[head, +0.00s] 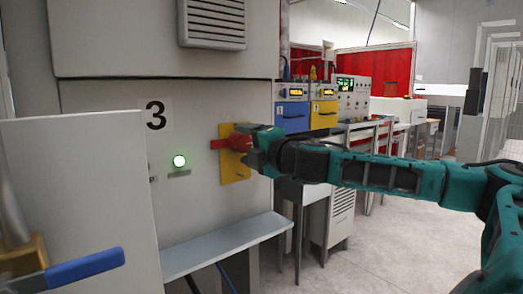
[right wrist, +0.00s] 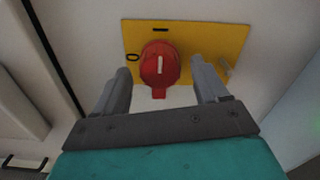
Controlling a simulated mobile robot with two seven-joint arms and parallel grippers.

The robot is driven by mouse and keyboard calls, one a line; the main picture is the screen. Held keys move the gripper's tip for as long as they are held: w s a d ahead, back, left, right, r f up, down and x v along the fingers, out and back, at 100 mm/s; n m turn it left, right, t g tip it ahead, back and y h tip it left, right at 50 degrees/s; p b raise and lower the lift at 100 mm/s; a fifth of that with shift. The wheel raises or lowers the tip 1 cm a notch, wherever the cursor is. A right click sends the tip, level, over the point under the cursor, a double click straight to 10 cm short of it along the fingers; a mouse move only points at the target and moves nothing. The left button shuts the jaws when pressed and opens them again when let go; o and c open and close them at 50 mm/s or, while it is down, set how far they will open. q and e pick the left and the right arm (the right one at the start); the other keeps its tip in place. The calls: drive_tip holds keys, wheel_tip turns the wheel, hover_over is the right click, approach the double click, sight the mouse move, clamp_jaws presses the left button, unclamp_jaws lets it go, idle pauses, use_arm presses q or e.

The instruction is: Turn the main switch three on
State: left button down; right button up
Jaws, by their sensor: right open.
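My right gripper (head: 252,146) is at the switch, open, with one finger on each side of the knob. Gaps show between the fingers and the knob. My left gripper is not in view.
A green lamp (head: 179,161) glows left of the switch. A grey shelf (head: 225,243) juts out below. A pale panel (head: 80,195) and a blue handle (head: 86,268) stand at the front left. Benches with blue and yellow instruments (head: 323,114) are behind; floor at right is clear.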

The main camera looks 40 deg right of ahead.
drive_tip(key=shift+s+f+b, duration=0.15)
drive_tip(key=shift+s+b, duration=0.35)
drive_tip(key=shift+b, duration=0.2)
drive_tip(key=shift+s+a+b, duration=0.1)
drive_tip(key=shift+s+b, duration=0.3)
drive_tip(key=shift+b, duration=0.05)
drive_tip(key=shift+s+f+b, duration=0.1)
drive_tip(key=shift+s+b, duration=0.25)
drive_tip(key=shift+b, duration=0.05)
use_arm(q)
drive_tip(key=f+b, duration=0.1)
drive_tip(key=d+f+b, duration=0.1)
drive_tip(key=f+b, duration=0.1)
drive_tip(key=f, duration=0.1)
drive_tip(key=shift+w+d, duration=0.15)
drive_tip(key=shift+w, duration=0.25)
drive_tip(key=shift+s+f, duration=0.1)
use_arm(e)
drive_tip(key=s+a, duration=0.1)
drive_tip(key=s, duration=0.9)
drive_tip(key=shift+a+r, duration=0.15)
drive_tip(key=shift+r, duration=0.05)
